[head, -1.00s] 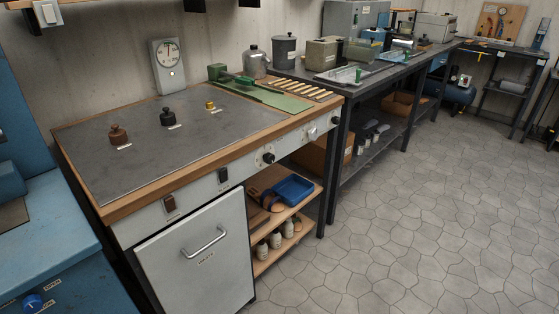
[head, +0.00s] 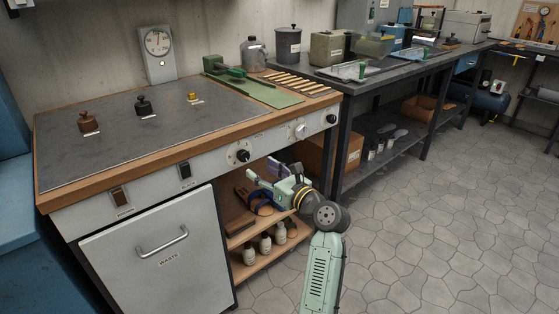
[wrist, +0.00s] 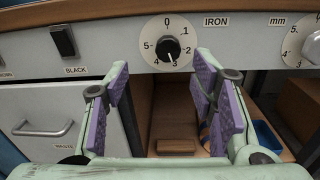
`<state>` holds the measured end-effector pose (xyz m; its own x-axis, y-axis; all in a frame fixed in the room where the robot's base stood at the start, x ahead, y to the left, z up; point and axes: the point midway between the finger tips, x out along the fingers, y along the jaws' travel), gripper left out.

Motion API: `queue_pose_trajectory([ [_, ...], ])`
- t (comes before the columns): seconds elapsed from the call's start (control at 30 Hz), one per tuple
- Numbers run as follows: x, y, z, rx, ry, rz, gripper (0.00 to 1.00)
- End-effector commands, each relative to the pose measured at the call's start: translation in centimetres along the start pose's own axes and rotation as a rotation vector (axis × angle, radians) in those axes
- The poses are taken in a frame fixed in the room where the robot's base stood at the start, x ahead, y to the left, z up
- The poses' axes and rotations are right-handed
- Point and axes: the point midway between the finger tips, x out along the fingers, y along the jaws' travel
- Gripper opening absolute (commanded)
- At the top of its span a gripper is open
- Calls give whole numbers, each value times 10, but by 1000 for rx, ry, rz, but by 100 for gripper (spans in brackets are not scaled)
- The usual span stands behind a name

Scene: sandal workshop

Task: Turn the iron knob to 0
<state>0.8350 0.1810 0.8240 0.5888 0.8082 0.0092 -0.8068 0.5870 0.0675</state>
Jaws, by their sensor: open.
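The iron knob (wrist: 170,48) is a round black knob on a white dial numbered 0 to 5, with 0 at the top and an IRON label to its right. Its pointer seems to face down, near 3 or 4. In the head view the iron knob (head: 238,155) sits on the bench's front panel. My gripper (wrist: 161,82) is open and empty, its purple-padded fingers spread below the dial and apart from it. In the head view my gripper (head: 262,171) is in front of the shelf opening, below and right of the knob.
A silver knob (head: 301,131) and another black knob (head: 331,119) are further right on the panel. Two switches, the black one (wrist: 63,40) among them, are to the left. The waste door (head: 160,255) is shut. Bottles (head: 265,244) stand on the lower shelf. The floor at right is clear.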

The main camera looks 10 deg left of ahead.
Motion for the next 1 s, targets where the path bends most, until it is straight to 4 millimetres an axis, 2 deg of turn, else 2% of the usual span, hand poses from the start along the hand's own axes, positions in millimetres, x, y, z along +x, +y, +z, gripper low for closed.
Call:
queue_pose_trajectory([
  [0.07,-5,-5,-9,68,9,6,51],
  [0.17,-2,-7,-10,96,11,9,51],
  [0.7,88,-6,-10,90,10,8,51],
  [1.0,101,-6,-10,89,10,6,51],
])
